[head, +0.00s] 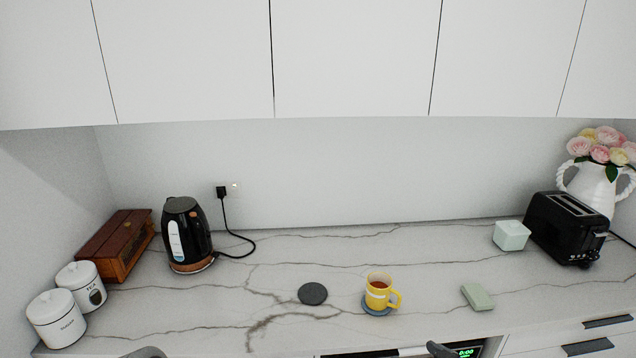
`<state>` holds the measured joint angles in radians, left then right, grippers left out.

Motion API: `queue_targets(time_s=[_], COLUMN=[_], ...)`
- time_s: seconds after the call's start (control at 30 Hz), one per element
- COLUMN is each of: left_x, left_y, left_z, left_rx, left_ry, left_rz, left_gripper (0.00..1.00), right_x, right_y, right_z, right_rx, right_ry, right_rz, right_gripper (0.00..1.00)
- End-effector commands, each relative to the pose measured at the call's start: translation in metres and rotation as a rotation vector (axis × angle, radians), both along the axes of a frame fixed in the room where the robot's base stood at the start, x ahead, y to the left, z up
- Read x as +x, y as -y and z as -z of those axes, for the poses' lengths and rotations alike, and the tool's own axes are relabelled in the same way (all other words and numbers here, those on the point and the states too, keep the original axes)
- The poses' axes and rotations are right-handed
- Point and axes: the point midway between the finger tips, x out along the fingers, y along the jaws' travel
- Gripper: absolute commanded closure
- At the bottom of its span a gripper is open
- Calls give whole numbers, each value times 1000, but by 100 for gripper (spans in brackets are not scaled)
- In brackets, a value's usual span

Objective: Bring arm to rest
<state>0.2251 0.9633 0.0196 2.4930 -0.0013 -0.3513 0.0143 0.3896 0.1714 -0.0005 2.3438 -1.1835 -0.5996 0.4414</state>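Neither of my grippers can be made out in the head view. Only small grey rounded parts, which look like parts of my arms, show at the bottom edge, one at the left and one right of the middle. No gripper fingers show, and no held thing can be seen.
A yellow mug (377,294) with brown liquid stands on a blue-grey coaster (370,309). A dark round coaster (313,294) lies left of it, a green block (478,297) right. A kettle (187,236), wooden box (117,243), canisters (56,318), lidded box (511,235), toaster (565,229) and vase (592,188) stand around.

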Motion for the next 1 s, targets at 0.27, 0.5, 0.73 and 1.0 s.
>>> queue_targets(time_s=[0.27,0.5,0.73,1.0], left_x=[1,1,1,1], left_y=[0,0,0,0], left_z=[1,1,0,0], left_rx=[0,0,0,0], left_ry=[2,2,2,2], left_rz=[0,-1,-1,-1], left_gripper=[57,57,57,57], right_x=[-9,-69,-165,-202], right_y=[-30,-79,-120,-129], right_z=[86,204,282,300], right_rx=[105,169,150,130], right_ry=[-235,-636,-1026,-1154], right_rz=[87,195,283,314], right_gripper=[0,0,0,0])
